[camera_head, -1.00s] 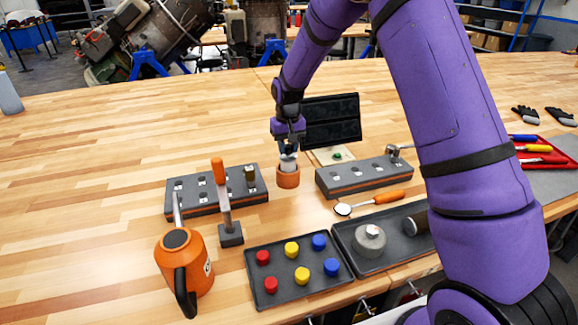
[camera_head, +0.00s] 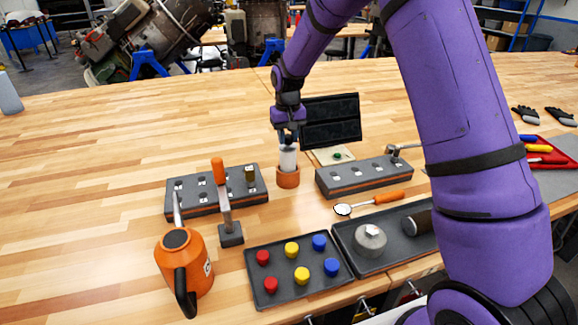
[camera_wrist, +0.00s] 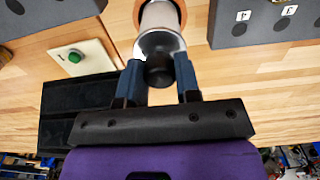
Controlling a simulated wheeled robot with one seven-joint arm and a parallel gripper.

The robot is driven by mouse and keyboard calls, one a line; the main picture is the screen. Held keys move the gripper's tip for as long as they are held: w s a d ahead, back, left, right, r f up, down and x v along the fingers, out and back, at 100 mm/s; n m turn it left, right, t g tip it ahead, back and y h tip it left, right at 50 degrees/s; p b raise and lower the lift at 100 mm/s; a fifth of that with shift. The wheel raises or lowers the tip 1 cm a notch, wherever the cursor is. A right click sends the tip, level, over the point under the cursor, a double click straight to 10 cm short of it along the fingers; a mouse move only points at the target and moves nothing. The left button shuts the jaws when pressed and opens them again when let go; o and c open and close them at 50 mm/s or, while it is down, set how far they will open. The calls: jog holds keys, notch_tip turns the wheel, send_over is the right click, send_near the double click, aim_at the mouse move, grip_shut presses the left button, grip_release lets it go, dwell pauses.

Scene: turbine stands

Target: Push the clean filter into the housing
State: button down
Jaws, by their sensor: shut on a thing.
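The white filter (camera_head: 288,158) stands upright in the mouth of the orange housing (camera_head: 288,178), with a good part of it showing above the rim. My gripper (camera_head: 287,135) is above the housing and shut on the filter's top end. In the wrist view, the two blue fingers of my gripper (camera_wrist: 156,84) are at either side of the filter's dark knob (camera_wrist: 159,70). The pale filter body (camera_wrist: 160,20) runs away beyond it. The filter's lower end is hidden inside the housing.
A grey numbered block (camera_head: 365,176) stands close right of the housing, another (camera_head: 205,193) close left. A black panel (camera_head: 331,121) stands behind. A tray (camera_head: 345,228) holds a metal lid (camera_head: 370,241) and a dark cylinder (camera_head: 417,223).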

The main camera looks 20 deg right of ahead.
jog(key=shift+r, duration=3.85)
jog(key=shift+f, duration=0.1)
